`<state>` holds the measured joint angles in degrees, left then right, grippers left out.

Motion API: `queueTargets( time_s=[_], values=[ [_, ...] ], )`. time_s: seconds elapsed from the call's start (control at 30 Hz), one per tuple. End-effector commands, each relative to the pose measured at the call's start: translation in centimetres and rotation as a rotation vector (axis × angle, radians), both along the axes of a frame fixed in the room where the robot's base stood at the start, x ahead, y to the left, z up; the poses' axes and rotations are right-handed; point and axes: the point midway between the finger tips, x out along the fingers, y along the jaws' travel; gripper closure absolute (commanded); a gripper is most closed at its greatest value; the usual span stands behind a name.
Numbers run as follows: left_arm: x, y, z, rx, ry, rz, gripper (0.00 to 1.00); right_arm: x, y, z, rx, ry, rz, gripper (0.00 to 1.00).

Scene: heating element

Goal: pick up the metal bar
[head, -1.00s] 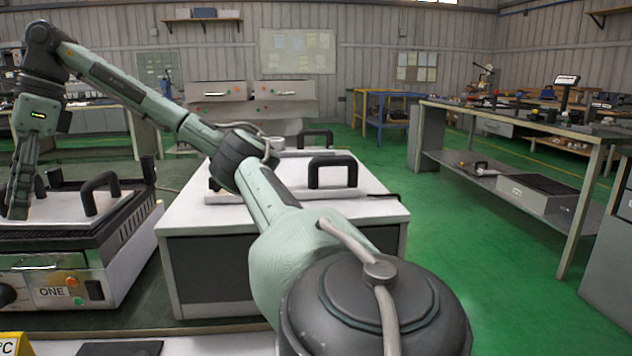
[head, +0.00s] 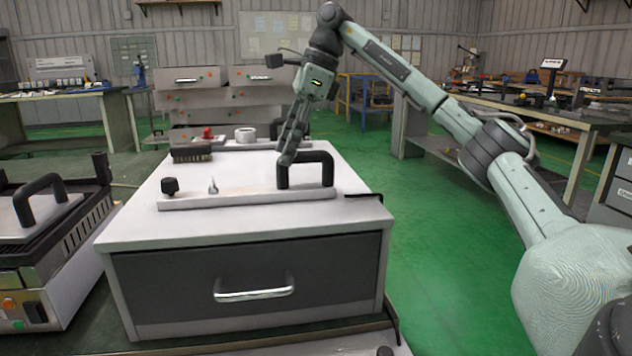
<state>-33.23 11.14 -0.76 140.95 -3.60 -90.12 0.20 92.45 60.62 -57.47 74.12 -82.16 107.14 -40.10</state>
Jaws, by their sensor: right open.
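A long flat pale bar (head: 245,198) lies across the top of a white cabinet (head: 130,222). It looks like the metal bar. A black loop handle (head: 326,160) stands at its right end, and a black knob (head: 170,187) and a small pointed metal piece (head: 213,187) are at its left part. My right gripper (head: 287,158) hangs fingers down just left of the black handle, seen side-on, open and empty. Whether a finger touches the handle cannot be told. My left gripper is out of view.
A black brush-like block (head: 191,154), a red knob (head: 207,133) and a white ring-shaped item (head: 245,135) are at the cabinet's back. A press with a black handle (head: 40,199) stands at the left. Green floor (head: 440,240) is clear at the right.

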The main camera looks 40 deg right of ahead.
Motion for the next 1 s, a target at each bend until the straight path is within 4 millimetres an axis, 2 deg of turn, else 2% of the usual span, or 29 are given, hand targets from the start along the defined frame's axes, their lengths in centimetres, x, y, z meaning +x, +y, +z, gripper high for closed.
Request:
queueTargets(
  time_s=[0.27, 0.6, 0.87, 0.9, 1.0],
  values=[
    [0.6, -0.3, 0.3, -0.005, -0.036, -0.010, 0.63, 0.5, 0.9, -2.7, -0.001, 0.003, 0.000, 0.41],
    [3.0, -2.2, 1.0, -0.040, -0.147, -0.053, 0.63, 1.4, 2.3, -6.9, -0.001, 0.002, 0.000, 0.41],
    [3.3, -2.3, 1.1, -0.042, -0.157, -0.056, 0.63, 1.5, 2.5, -7.2, 0.000, 0.000, 0.000, 0.41],
    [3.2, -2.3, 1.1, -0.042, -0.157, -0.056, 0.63, 1.5, 2.5, -7.2, 0.000, 0.000, 0.000, 0.43],
    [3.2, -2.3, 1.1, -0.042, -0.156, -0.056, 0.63, 1.5, 2.5, -7.2, 0.000, 0.000, 0.000, 0.55]
  ],
)
